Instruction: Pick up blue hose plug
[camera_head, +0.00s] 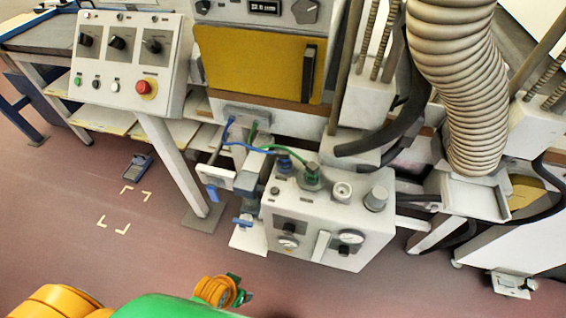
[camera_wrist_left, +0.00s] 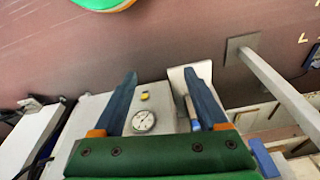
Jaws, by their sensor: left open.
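The blue hose plug (camera_head: 285,163) is small and sits at the upper left edge of the white box unit's top in the head view. A blue hose (camera_head: 255,147) runs to it from the machine behind. A green plug with a green hose (camera_head: 312,174) stands just to its right. In the left wrist view my left gripper (camera_wrist_left: 160,88) is open, its two blue fingers apart with a round gauge (camera_wrist_left: 144,121) showing between them. I see nothing held. I cannot make out the plug in that view. The head view does not clearly show either gripper.
The white box unit (camera_head: 305,211) carries gauges and knobs. A control panel (camera_head: 130,66) with a slanted leg (camera_head: 172,167) stands at left. A ribbed duct (camera_head: 458,85) and dark hoses (camera_head: 385,140) crowd the right. The floor (camera_head: 70,190) at front left is mostly free.

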